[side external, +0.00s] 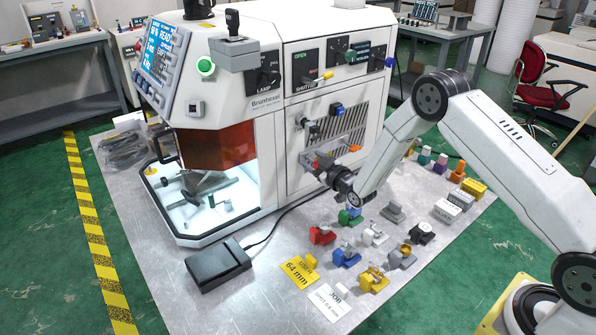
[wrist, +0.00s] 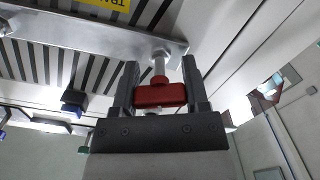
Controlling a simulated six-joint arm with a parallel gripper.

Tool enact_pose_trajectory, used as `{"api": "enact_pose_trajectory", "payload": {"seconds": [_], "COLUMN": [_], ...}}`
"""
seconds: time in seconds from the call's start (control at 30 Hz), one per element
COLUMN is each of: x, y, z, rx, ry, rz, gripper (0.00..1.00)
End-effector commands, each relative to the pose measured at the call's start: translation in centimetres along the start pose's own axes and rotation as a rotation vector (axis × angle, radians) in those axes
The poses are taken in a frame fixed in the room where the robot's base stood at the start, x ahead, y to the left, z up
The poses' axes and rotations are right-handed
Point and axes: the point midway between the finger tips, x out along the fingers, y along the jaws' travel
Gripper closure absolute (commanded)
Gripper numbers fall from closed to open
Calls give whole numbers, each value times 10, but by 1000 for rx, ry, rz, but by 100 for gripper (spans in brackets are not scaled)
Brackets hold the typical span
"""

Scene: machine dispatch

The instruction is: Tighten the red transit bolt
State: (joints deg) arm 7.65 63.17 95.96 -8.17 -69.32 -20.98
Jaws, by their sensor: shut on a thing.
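The red transit bolt (wrist: 160,95) has a red wing-like head and a short silver shank in the wrist view. Its shank meets a metal bar (wrist: 90,32) on the machine's front. My gripper (wrist: 160,65) is shut on the red head, with one finger at each side of it. In the side external view my gripper (side external: 328,172) reaches the machine's lower front panel. A little red shows there beside the fingers, and the rest of the bolt is hidden.
The white machine (side external: 350,60) has knobs and levers close above my gripper, among them an orange-tipped one (side external: 355,149). Several coloured parts, such as a red one (side external: 321,235), stand on the metal table (side external: 270,285) below. A black box (side external: 218,264) lies at the front left.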

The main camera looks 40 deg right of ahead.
Motion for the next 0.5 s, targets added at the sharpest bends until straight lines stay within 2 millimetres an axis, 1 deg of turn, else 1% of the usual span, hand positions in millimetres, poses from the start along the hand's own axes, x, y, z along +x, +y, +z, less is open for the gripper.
{"api": "enact_pose_trajectory", "payload": {"seconds": [0.2, 0.5], "x": [0, 0], "y": [0, 0], "z": [0, 0], "rx": [-97, -108], "ry": [0, 0], "rz": [0, 0], "gripper": [100, 100]}}
